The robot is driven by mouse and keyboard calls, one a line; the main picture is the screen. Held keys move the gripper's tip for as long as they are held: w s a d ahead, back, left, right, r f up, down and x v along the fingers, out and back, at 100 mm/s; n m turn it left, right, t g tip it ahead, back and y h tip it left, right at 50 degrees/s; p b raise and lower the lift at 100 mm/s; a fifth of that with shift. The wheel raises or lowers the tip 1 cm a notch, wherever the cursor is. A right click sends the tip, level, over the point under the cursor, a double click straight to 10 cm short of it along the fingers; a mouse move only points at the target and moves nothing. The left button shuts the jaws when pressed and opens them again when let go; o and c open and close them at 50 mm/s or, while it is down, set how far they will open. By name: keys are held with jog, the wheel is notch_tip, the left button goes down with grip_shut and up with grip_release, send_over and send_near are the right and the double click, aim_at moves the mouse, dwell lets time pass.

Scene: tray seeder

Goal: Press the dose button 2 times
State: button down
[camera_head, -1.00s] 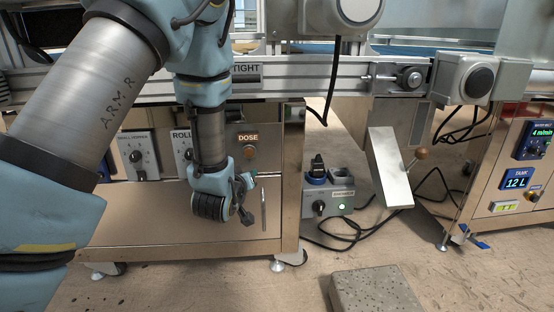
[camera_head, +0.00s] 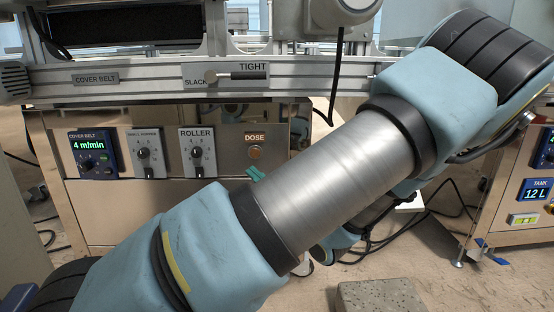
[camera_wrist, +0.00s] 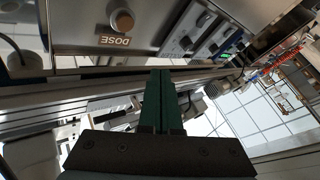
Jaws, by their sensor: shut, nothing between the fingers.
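The dose button (camera_head: 254,152) is a small round brownish knob under the orange DOSE label (camera_head: 255,138) on the steel front panel. In the wrist view the button (camera_wrist: 122,21) shows at the top, with its label (camera_wrist: 114,41) upside down. My gripper (camera_wrist: 161,73) has two green fingers, shut together and empty. In the head view the green fingertips (camera_head: 256,174) show just below the button, partly behind my arm. The fingers look apart from the button in the wrist view; the exact gap is hard to judge.
Left of the button are the roller dial (camera_head: 197,152), another dial (camera_head: 146,152) and the cover belt display (camera_head: 93,154) reading 4 m/min. A metal rail (camera_head: 150,80) with a slack/tight lever (camera_head: 240,75) runs above. A stone block (camera_head: 380,300) lies on the floor.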

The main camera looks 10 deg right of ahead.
aim_at(255, 153)
jog(key=shift+s+r+n+y, duration=0.15)
jog(key=shift+s+n+y, duration=0.25)
jog(key=shift+s+y, duration=0.15)
jog(key=shift+w, duration=0.1)
jog(key=w+d+b, duration=0.1)
jog(key=w, duration=0.7)
jog(key=shift+w+d, duration=0.3)
jog(key=shift+d, duration=0.1)
jog(key=shift+w, duration=0.1)
dwell(1.5)
jog(key=shift+w+d, duration=0.1)
jog(key=shift+w, duration=0.2)
jog(key=shift+w, duration=0.4)
dwell(0.9)
jog(key=shift+s, duration=0.8)
